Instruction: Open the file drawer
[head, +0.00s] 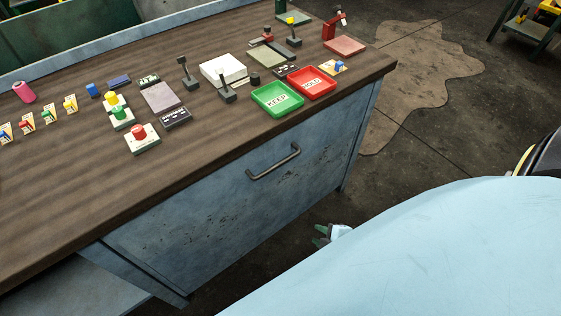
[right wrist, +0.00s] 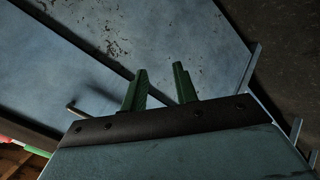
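The file drawer (head: 215,217) is the large worn blue-grey front under the wooden worktop. It looks shut, flush with the desk. Its dark bar handle (head: 274,163) sits near the top of the front. In the right wrist view a bar that looks like the handle (right wrist: 74,109) shows left of the fingers. My right gripper (head: 321,236) is below and right of the handle in the head view, apart from it. In the right wrist view its two green fingers (right wrist: 160,82) stand apart with nothing between them. My left gripper is out of view.
The wooden worktop (head: 70,185) overhangs the drawer. A green KEEP tray (head: 270,108) and a red HOLD tray (head: 320,88) lie near its front edge, with stamps and levers behind. The floor (head: 440,120) right of the desk is open. My pale blue arm covers the lower right.

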